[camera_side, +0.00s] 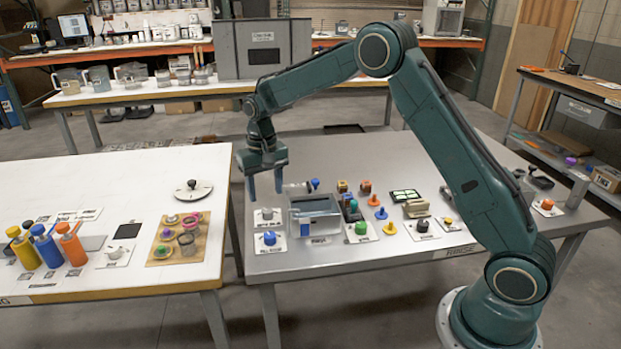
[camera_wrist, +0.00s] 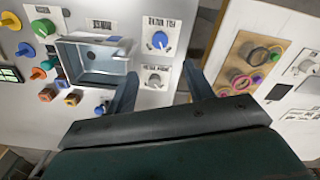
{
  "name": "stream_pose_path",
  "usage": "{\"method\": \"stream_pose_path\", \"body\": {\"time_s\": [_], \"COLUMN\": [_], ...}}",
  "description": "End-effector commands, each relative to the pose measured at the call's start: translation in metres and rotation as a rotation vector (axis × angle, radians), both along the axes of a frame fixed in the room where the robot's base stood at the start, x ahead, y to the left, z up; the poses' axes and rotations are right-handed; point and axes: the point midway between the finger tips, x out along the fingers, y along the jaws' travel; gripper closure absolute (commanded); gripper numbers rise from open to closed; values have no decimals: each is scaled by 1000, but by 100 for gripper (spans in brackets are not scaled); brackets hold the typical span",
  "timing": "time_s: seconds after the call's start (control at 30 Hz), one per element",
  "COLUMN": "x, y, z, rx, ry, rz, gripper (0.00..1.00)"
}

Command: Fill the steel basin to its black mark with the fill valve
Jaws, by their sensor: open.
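The steel basin (camera_side: 316,226) is an open box on the grey metal bench; it also shows in the wrist view (camera_wrist: 72,62). I cannot make out its black mark or any water level. A blue knob (camera_side: 270,238) on a white labelled plate stands at the basin's front left, and looks like the fill valve; it also shows in the wrist view (camera_wrist: 160,40). A grey knob (camera_side: 267,213) on another plate (camera_wrist: 144,85) is beside it. My gripper (camera_side: 264,188) is open and empty, pointing down above the grey knob, apart from both knobs; its fingers show in the wrist view (camera_wrist: 160,75).
Right of the basin are a green knob (camera_side: 361,228), orange and blue pegs and small coloured blocks. A small blue-topped item (camera_side: 315,184) is behind the basin.

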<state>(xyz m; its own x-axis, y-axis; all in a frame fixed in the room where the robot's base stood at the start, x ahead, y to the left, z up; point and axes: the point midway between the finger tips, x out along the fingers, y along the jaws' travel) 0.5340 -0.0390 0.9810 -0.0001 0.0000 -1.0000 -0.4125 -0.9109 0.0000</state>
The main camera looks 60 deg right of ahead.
Motion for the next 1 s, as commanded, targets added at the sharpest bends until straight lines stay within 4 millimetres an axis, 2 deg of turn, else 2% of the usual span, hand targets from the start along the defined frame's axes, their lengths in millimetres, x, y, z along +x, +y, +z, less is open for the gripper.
{"method": "stream_pose_path", "body": {"time_s": [0.2,0.57,0.77,1.0], "x": [0,0,0,-1], "y": [0,0,0,0], "z": [0,-5,-23,-56], "rx": [0,0,0,0], "ry": [0,1,3,4], "rz": [-115,-122,-121,-121], "gripper": [48,48,48,48]}}
